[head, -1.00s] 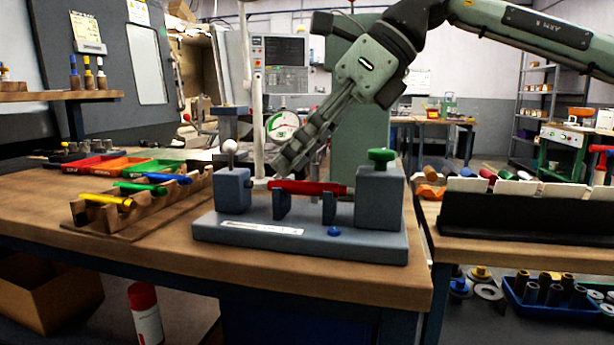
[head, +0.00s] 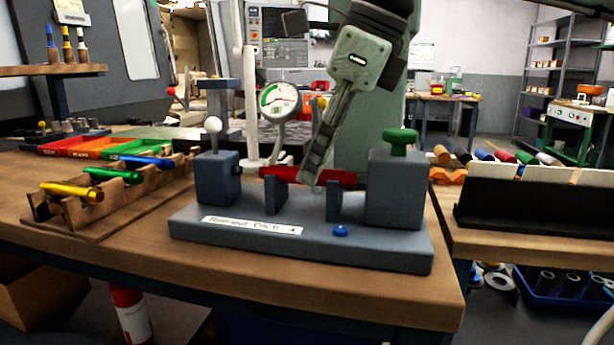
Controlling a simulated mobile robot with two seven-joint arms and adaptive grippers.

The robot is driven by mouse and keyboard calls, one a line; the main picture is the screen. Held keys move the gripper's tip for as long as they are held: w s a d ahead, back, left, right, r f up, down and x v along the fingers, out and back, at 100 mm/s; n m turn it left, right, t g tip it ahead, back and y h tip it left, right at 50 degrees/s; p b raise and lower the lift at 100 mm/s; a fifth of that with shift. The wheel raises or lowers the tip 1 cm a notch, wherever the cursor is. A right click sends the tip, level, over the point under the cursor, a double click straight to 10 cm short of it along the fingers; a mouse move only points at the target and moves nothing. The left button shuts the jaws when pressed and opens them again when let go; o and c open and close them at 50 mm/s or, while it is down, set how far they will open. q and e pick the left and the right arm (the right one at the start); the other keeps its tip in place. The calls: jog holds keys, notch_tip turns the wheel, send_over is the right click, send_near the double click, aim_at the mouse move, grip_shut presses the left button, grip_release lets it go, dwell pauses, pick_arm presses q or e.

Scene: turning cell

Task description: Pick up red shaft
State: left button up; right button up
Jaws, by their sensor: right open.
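The red shaft (head: 279,173) lies level on two uprights of the blue-grey run-out bench (head: 384,246), between its left block and its right block. My right gripper (head: 312,180) reaches down from above with its fingers at the middle of the shaft, between the two uprights. It is open, and the fingers overlap part of the shaft in this view. I cannot tell whether they touch it. My left gripper is not in view.
A dial gauge (head: 279,101) on a post stands close behind the shaft. A green knob (head: 401,138) tops the right block. A wooden rack (head: 150,193) with yellow, green and blue shafts stands at left. A black tray (head: 530,205) is at right.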

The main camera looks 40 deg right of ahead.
jog(key=shift+w+a+f, duration=0.1)
jog(key=shift+w+f, duration=0.15)
jog(key=shift+f, duration=0.3)
grip_shut()
jog(key=shift+r, duration=0.2)
